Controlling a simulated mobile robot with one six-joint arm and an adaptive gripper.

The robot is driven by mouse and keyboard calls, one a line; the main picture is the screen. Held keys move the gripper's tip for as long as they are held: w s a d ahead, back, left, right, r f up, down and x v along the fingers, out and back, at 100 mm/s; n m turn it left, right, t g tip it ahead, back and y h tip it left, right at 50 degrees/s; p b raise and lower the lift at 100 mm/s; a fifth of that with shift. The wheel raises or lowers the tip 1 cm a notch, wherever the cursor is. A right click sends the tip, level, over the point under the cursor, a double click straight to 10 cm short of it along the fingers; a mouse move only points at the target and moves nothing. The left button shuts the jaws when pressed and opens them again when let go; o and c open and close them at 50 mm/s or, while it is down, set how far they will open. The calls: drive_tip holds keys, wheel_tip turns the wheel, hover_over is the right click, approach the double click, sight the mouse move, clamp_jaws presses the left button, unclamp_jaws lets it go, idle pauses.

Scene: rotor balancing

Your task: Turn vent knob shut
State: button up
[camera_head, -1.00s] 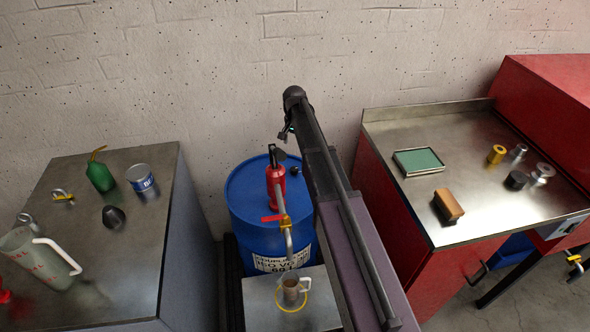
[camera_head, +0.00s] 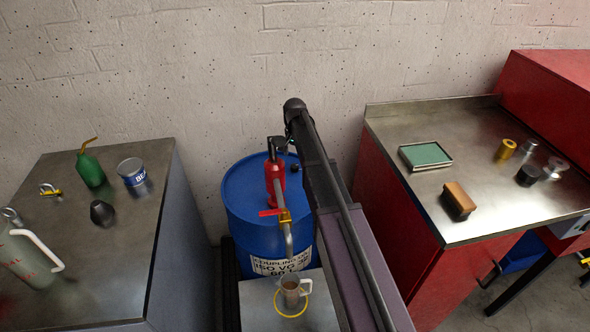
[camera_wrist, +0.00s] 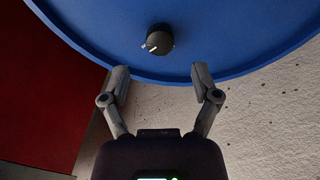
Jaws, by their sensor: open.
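The vent knob is a small black round knob with a white mark, set on the blue drum's top near its rim. It shows in the wrist view (camera_wrist: 159,41) and, partly beside my arm, in the head view (camera_head: 294,168). In the wrist view my gripper (camera_wrist: 160,76) is open and empty, its two fingers spread apart. The knob lies beyond the fingertips, roughly centred between them, and is not touched. The blue drum (camera_head: 236,205) stands against the wall. In the head view my gripper is mostly hidden by my arm.
A red pump (camera_head: 275,182) with a spout stands on the drum, left of the knob. A mug (camera_head: 291,291) sits below the spout on a metal stand (camera_head: 256,312). Metal-topped benches flank the drum, the left one (camera_head: 130,245) and the right one (camera_head: 400,125).

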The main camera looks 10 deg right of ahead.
sight(295, 165)
drive_tip(key=shift+f+b, duration=2.3)
drive_tip(key=shift+f, duration=0.25)
drive_tip(key=shift+c, duration=0.2)
clamp_jaws()
